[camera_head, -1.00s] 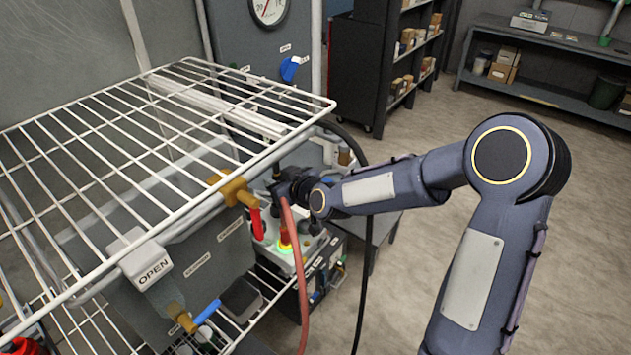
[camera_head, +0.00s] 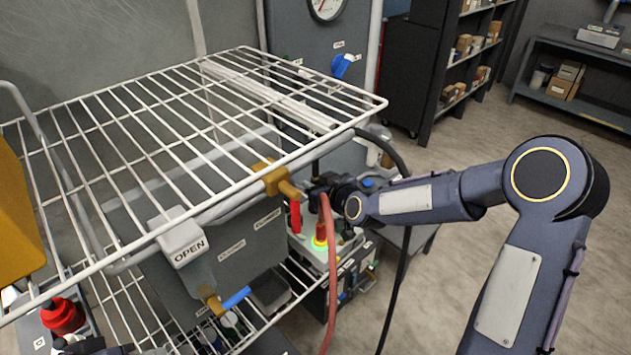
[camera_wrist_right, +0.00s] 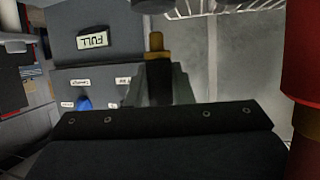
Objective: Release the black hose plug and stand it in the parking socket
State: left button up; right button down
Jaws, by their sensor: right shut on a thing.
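My right gripper (camera_head: 322,192) is beside the brass valve with the red handle, at the front edge of the wire rack, above a small control box. In the right wrist view its jaws are shut on a dark plug (camera_wrist_right: 158,82) with a brass tip (camera_wrist_right: 155,42). The tip points away from the jaws. A black hose (camera_head: 403,215) hangs behind my right forearm. I cannot make out the parking socket for certain.
The white wire rack (camera_head: 205,130) overhangs the work area. The brass valve (camera_head: 277,180) sits close left of the gripper. A red hose (camera_head: 334,265) hangs in front of the control box (camera_head: 318,252). The floor at right is open.

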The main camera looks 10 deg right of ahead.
jog(key=shift+f, duration=0.55)
jog(key=shift+f+b, duration=0.8)
jog(key=shift+b, duration=0.35)
jog(key=shift+f, duration=0.1)
